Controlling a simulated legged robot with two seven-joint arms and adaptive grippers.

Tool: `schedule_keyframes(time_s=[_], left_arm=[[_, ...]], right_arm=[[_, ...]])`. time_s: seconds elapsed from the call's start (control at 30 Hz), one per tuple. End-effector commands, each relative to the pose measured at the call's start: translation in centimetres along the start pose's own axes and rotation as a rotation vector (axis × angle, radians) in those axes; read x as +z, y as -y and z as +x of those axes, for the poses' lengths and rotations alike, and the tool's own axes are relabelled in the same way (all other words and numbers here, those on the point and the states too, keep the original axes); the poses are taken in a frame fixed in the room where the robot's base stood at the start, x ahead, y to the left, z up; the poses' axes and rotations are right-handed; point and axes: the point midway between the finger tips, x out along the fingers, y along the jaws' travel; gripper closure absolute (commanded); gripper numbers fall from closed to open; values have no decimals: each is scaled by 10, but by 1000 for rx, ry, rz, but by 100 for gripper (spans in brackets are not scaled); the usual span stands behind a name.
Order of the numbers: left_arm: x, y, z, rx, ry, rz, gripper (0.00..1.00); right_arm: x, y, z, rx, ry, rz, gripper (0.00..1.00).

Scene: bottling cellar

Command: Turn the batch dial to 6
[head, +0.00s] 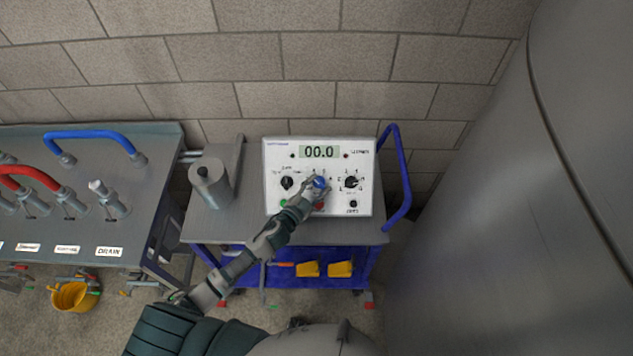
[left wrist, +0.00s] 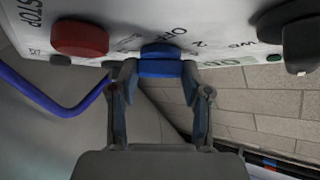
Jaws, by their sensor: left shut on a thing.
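A white control box (head: 269,168) with a display (head: 319,152) reading 00.0 stands on a cart. A blue dial (head: 320,183) sits at the middle of its face; the blue dial also shows in the left wrist view (left wrist: 160,68). My left gripper (head: 312,189) is shut on the blue dial, with a finger on each side of it (left wrist: 160,82). Marks including OFF and 2 show beside the dial in the left wrist view. I cannot read its pointer setting or its name. My right gripper is not in view.
Black dials stand left (head: 287,183) and right (head: 351,182) of the blue one. A red button (left wrist: 80,37) is close to my fingers. The cart has a grey canister (head: 210,184) and a blue handle (head: 404,180). A large tank (head: 500,220) stands at right.

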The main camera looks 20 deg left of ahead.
Motion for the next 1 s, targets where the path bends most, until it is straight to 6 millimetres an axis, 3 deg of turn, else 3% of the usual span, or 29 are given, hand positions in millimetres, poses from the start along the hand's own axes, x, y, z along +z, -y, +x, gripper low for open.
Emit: schedule_keyframes(time_s=[0.03,0.1,0.43,0.6,1.0], left_arm=[[-3,3,-2,37,12,30,87],[-4,5,-2,87,11,75,87],[-3,10,-1,314,9,289,87],[-2,12,1,429,7,400,87],[-4,14,6,673,2,626,87]], right_arm=[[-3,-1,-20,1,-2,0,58],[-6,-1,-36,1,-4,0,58],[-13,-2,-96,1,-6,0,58],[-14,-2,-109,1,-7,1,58],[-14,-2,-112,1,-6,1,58]])
